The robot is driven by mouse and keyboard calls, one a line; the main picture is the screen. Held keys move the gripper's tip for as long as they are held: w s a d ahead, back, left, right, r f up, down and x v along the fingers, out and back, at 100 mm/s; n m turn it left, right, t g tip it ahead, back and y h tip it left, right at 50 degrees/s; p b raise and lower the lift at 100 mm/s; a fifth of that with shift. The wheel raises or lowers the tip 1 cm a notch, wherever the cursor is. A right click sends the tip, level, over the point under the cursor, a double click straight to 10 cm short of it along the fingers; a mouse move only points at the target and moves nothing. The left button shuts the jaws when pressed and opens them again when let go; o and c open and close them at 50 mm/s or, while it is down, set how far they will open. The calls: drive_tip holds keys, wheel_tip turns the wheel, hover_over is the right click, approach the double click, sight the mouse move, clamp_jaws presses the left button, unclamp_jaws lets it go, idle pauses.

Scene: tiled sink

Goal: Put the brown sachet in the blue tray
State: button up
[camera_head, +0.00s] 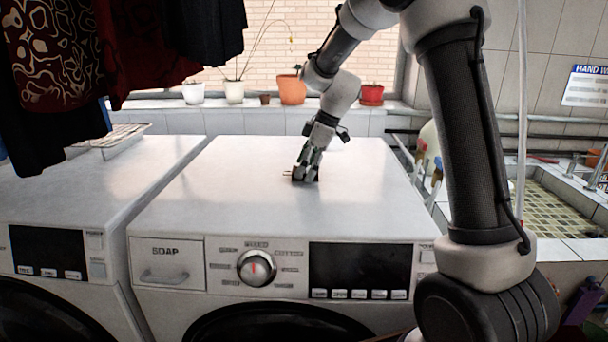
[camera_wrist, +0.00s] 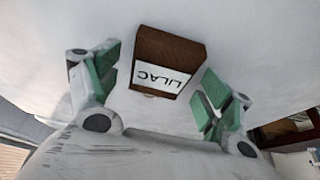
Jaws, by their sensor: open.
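The brown sachet (camera_wrist: 172,62), with a white label reading LILAC, is on the white top of a washing machine. In the wrist view it lies between the green-padded fingers of my gripper (camera_wrist: 158,82). The fingers stand apart on either side of it, with a visible gap at each side. In the head view my gripper (camera_head: 307,174) is low over the middle of the machine top and mostly hides the sachet. I cannot make out a blue tray in either view.
The washing machine top (camera_head: 220,190) is otherwise clear. A second machine (camera_head: 60,195) stands to the left with a wire rack (camera_head: 118,136) behind. Clothes (camera_head: 60,60) hang at upper left. Pots (camera_head: 292,89) line the sill. A tiled sink (camera_head: 550,205) is at right.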

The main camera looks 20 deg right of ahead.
drive_tip(key=c, duration=1.2)
drive_tip(key=shift+o, duration=0.2)
drive_tip(key=shift+r, duration=0.1)
